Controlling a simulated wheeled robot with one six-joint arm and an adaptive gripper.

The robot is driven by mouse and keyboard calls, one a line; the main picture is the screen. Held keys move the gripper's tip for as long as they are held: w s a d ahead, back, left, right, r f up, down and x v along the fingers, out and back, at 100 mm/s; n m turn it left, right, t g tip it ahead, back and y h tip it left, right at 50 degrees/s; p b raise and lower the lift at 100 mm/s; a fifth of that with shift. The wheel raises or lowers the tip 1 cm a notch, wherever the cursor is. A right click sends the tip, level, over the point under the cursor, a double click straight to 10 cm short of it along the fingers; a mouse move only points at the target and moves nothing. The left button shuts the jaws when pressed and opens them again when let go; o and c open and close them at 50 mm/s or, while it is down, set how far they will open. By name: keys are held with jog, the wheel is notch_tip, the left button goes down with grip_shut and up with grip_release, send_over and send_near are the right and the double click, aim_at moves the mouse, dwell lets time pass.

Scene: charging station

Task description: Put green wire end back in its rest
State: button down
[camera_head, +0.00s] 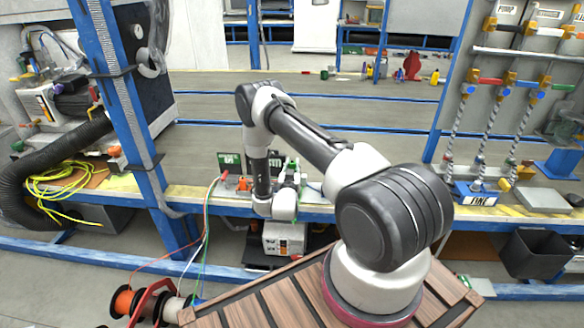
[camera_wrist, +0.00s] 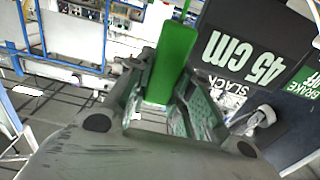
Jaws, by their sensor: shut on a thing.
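The green wire end (camera_wrist: 172,60) is a bright green block between the two fingers of my gripper (camera_wrist: 160,98) in the wrist view. The fingers are shut on it and it sticks out beyond them. In the head view, my gripper (camera_head: 291,178) is over the blue-edged bench, beside small dark signs. A green wire (camera_head: 205,245) rises from the spools at lower left toward the bench; its far part is hard to follow. I cannot make out the rest for the green end.
A dark board reading "45 cm" and "SLACK" (camera_wrist: 240,60) is close at the right of the wrist view. A red wire end (camera_head: 225,176) shows left of the small signs (camera_head: 229,162). Wire spools (camera_head: 150,303) stand at lower left. A blue post (camera_head: 130,110) rises left of my arm.

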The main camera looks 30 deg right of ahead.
jog(key=shift+s, duration=0.1)
jog(key=shift+f, duration=2.85)
jog(key=shift+f, duration=0.45)
jog(key=shift+f, duration=0.3)
jog(key=shift+f, duration=1.25)
jog(key=c, duration=1.2)
grip_release()
jog(key=v, duration=1.2)
